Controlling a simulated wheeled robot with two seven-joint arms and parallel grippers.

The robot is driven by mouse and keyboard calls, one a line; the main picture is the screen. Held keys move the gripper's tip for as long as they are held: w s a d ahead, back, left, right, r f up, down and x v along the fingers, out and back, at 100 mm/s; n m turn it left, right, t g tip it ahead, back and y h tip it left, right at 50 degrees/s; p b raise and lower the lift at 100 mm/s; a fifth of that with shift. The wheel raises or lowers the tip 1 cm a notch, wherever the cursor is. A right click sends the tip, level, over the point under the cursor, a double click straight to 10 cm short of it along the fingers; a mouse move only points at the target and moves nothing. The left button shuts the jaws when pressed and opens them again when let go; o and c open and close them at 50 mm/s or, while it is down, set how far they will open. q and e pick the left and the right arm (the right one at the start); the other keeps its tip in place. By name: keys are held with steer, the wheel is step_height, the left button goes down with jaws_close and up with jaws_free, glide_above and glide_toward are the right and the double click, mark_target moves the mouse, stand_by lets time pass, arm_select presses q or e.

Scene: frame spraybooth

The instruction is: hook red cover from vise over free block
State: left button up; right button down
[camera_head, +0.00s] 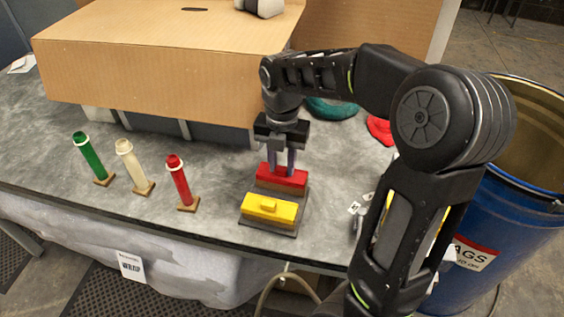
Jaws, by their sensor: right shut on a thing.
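My right gripper (283,170) points down with its fingers at the red cover (283,179), shut on it. The red cover is a red block-shaped piece at the back of a dark grey stand (272,221). A yellow piece (270,207) with a small raised knob sits at the front of the same stand, in front of the red cover. Whether the red cover touches the stand I cannot tell. I cannot clearly make out which part is the vise and which the free block; my right arm hides part of the table. My left gripper is not in view.
Green (89,155), cream (134,165) and red (181,182) cylinders stand on small bases at left. A large cardboard box (150,70) fills the back. A blue barrel (518,225) stands at right. Small tagged things lie partly behind my arm.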

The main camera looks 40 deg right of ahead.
mark_target(282, 167)
steer(key=c, duration=1)
jaws_free()
steer(key=shift+r, duration=0.15)
step_height(282, 167, up, 8)
steer(key=shift+f, duration=0.2)
